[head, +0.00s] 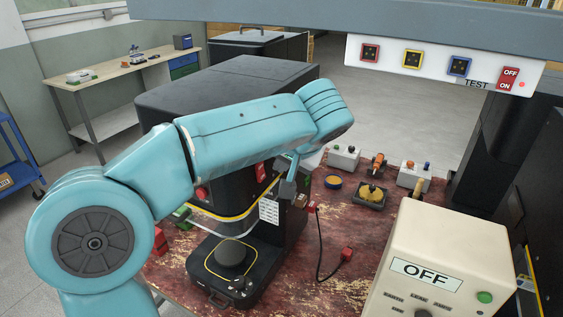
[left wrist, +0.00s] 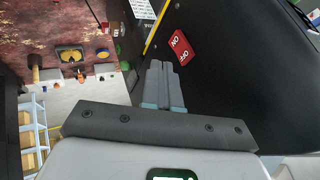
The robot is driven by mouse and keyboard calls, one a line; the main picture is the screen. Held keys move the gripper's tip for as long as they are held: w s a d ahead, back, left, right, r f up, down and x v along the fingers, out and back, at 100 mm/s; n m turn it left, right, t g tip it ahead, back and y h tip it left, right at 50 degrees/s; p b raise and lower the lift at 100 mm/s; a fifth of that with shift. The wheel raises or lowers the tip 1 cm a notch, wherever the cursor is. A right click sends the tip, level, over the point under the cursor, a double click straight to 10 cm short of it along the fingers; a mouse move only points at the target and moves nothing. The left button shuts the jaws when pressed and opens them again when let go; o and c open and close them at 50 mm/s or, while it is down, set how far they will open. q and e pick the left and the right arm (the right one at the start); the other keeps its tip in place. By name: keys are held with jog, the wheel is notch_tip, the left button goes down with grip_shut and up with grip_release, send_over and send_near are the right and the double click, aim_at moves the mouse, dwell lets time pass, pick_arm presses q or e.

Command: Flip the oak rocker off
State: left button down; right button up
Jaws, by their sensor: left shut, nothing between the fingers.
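A small brown, wood-coloured block (head: 300,201) on the side of the black seamer (head: 235,84) may be the oak rocker; its tilt is too small to read. A red rocker marked ON and OFF (left wrist: 180,47) sits on the seamer's dark face in the left wrist view. A red rocker (head: 260,171) also shows on the seamer in the head view. My left gripper (head: 288,188) is shut and empty, close to the brown block. In the left wrist view its fingertips (left wrist: 161,68) are left of and below the red rocker. My right gripper is not in view.
A cream box marked OFF (head: 455,250) stands at the front right. A beam panel with a red OFF/ON switch (head: 508,79) hangs above.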

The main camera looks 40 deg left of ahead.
pick_arm(q)
jog(key=a+r+v, duration=0.1)
jog(key=v, duration=0.9)
jog(key=shift+s+a, duration=0.2)
jog(key=shift+a, duration=0.05)
jog(key=shift+a, duration=0.1)
jog(key=shift+s, duration=0.1)
